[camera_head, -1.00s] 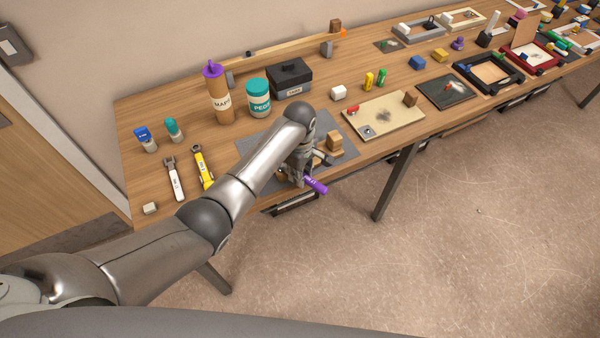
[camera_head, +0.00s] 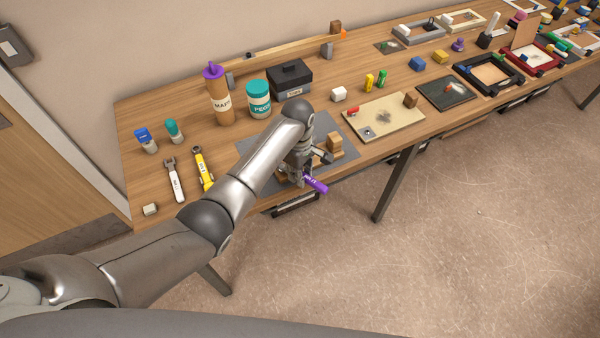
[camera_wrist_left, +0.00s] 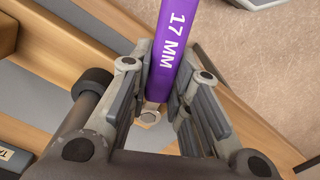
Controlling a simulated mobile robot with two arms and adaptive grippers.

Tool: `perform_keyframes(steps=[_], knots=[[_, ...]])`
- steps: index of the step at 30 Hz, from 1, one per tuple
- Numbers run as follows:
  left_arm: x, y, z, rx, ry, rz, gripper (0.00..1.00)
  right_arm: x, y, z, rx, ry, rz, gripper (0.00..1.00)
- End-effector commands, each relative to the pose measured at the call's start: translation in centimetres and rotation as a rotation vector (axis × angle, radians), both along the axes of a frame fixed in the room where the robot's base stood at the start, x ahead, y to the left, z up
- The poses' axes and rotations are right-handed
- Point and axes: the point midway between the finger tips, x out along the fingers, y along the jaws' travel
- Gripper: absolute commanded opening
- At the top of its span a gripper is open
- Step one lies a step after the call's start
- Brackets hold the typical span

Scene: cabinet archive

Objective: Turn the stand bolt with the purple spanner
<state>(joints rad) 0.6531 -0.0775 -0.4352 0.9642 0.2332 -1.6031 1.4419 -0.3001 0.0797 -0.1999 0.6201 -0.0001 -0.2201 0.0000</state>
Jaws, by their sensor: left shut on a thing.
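The purple spanner (camera_head: 315,184) is held in my left gripper (camera_head: 300,178) over the front part of the grey mat (camera_head: 258,150). In the left wrist view the purple handle (camera_wrist_left: 176,45), marked 17 MM, runs between the two fingers of the gripper (camera_wrist_left: 165,100). A small pale metal part (camera_wrist_left: 149,118) shows below the handle; I cannot tell whether it is the spanner's head or the bolt. A wooden stand (camera_head: 334,143) with stacked blocks is on the mat just right of the gripper. The stand bolt cannot be made out in the head view. My right gripper is not in view.
A yellow spanner (camera_head: 202,168) and a white-handled spanner (camera_head: 174,180) lie to the left. A MAPS tube (camera_head: 219,100), a PEGS jar (camera_head: 259,101) and a black box (camera_head: 290,82) stand behind. A beige board (camera_head: 385,118) lies to the right.

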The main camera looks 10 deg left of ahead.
Motion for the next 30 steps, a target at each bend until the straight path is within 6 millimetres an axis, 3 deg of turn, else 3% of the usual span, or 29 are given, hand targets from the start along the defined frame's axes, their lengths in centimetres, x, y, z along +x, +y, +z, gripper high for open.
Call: perform_keyframes(steps=[30], knots=[[-0.39, 0.29, 0.37, 0.032, -0.020, -0.080, 0.00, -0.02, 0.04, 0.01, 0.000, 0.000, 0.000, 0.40]])
